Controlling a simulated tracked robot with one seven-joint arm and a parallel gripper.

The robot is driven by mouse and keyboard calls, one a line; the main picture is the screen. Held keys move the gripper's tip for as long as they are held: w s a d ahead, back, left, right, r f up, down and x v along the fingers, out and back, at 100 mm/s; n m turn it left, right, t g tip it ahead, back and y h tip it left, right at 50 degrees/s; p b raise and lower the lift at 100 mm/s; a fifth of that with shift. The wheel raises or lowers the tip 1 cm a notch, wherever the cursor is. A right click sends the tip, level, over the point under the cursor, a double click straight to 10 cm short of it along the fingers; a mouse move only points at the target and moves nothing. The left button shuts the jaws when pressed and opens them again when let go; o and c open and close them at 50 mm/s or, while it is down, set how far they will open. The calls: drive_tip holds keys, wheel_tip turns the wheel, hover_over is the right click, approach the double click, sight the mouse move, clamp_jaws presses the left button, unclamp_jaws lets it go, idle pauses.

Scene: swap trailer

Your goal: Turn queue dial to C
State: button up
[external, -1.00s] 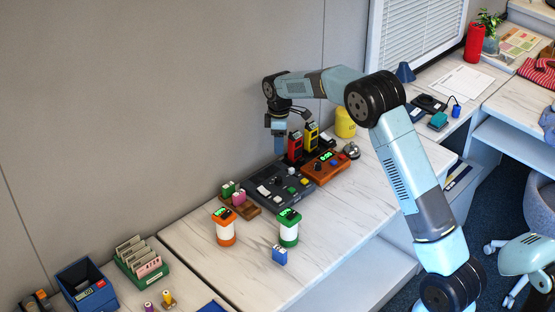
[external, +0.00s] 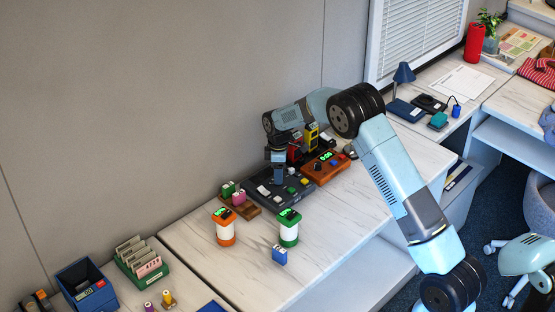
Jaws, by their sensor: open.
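A dark grey console (external: 286,202) lies on the marble-topped counter, with pale keys and small green and yellow buttons. An orange box (external: 334,171) with a lit green display sits at its right end and carries a dark round knob (external: 318,167). I cannot read any letters, so I cannot tell which control is the queue dial. My gripper (external: 279,180) points down over the back middle of the console, left of the orange box. It is open and seems empty. Its fingertips are small, and I cannot tell whether they touch the console. The arm hides part of the console's back.
Red (external: 294,152) and yellow (external: 311,137) handheld devices stand close behind the console, beside my wrist. The counter's front right is clear.

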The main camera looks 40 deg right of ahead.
drive_tip(key=shift+f, duration=0.75)
clamp_jaws()
